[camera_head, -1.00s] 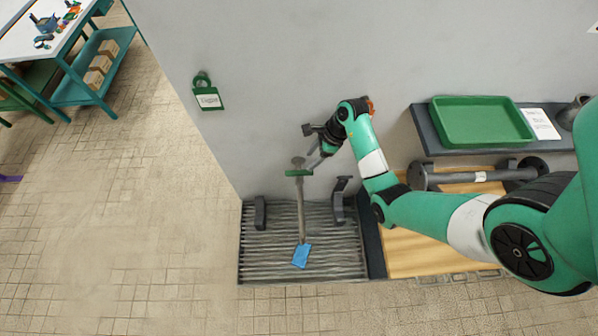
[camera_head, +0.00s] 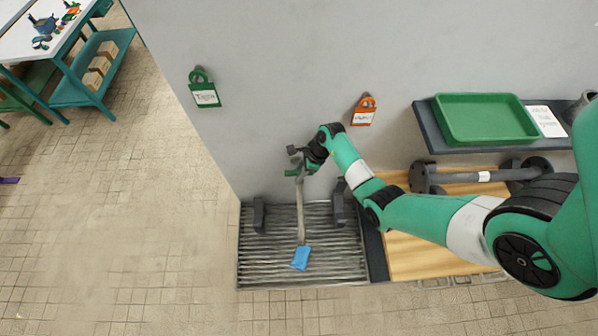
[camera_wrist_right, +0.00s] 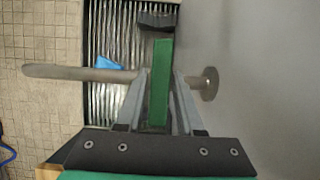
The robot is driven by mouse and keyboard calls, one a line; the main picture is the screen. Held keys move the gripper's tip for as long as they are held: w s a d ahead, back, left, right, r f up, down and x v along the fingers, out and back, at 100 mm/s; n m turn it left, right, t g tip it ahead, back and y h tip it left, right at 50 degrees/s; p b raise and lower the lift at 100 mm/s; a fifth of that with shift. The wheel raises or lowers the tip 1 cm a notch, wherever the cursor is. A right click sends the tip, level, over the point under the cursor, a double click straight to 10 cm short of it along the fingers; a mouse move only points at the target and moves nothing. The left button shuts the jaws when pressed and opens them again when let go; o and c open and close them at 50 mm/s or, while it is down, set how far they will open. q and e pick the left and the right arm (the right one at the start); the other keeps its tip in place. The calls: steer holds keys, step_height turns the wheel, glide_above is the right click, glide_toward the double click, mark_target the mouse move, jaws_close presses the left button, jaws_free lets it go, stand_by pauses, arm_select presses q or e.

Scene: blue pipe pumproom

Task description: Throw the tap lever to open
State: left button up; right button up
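The tap is a grey spout pipe (camera_head: 300,212) out from the wall, with a green lever (camera_head: 291,173) lying across it. In the right wrist view the green lever (camera_wrist_right: 161,85) lies lengthwise between the two fingers of my right gripper (camera_wrist_right: 161,78). A narrow gap shows on each side of the lever, so the fingers look open around it. In the head view my right gripper (camera_head: 301,163) is at the lever, partly hiding its right part. My left gripper is not in view.
A ribbed grate (camera_head: 270,262) with two dark upright brackets lies below the tap. A green tag (camera_head: 206,97) and an orange tag (camera_head: 363,114) hang on the wall. A shelf with a green tray (camera_head: 485,120) is at right.

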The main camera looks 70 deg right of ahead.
jaws_close()
steer(key=shift+d+n+y, duration=0.1)
steer(key=shift+n+y, duration=0.2)
steer(key=shift+n, duration=0.6)
steer(key=shift+n+g+y+b, duration=0.3)
steer(key=shift+n+y+b, duration=0.1)
steer(key=shift+n, duration=1.1)
steer(key=shift+o, duration=2.1)
jaws_free()
